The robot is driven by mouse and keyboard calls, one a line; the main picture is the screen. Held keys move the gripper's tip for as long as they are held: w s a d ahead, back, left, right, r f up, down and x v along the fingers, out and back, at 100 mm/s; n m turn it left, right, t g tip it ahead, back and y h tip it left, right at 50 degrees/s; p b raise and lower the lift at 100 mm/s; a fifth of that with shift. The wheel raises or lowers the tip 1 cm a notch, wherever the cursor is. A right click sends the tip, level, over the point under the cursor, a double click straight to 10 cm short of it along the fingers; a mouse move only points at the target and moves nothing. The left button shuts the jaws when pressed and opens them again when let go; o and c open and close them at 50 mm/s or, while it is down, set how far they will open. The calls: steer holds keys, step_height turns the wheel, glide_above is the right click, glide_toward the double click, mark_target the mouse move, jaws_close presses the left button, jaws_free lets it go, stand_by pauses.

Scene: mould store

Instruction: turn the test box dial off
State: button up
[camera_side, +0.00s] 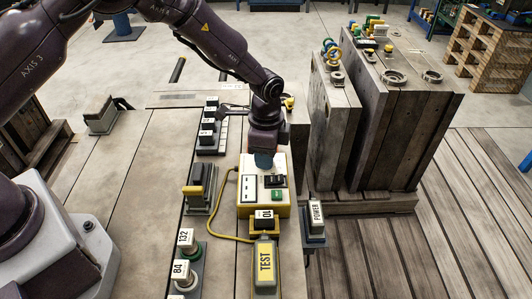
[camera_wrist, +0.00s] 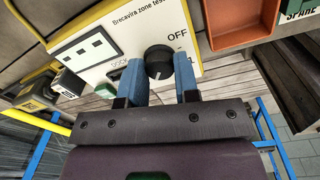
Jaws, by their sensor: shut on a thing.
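The test box (camera_side: 248,211) is a cream and yellow case on the bench in the side view. Its white panel (camera_wrist: 100,45) fills the upper middle of the wrist view. The dial (camera_wrist: 158,60) is a round black knob with a small pale mark on its lower part. The word OFF is printed above and right of it; part of another label shows on its left. My gripper (camera_wrist: 159,84) has blue fingers on either side of the dial, shut on it. In the side view my gripper (camera_side: 264,160) is over the box's far end and hides the dial.
A yellow TEST unit (camera_side: 265,268) with a yellow cord lies in front of the box. Tall grey moulds (camera_side: 400,120) stand close on the right. An orange tray (camera_wrist: 240,22) shows in the wrist view.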

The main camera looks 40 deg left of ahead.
steer(key=n, duration=0.7)
steer(key=shift+r, duration=0.1)
steer(key=n, duration=0.7)
steer(key=shift+n, duration=0.3)
steer(key=n, duration=0.3)
steer(key=shift+n, duration=0.3)
steer(key=n, duration=0.3)
steer(key=shift+n+t, duration=0.3)
steer(key=n, duration=0.6)
steer(key=o, duration=0.9)
steer(key=shift+o, duration=0.2)
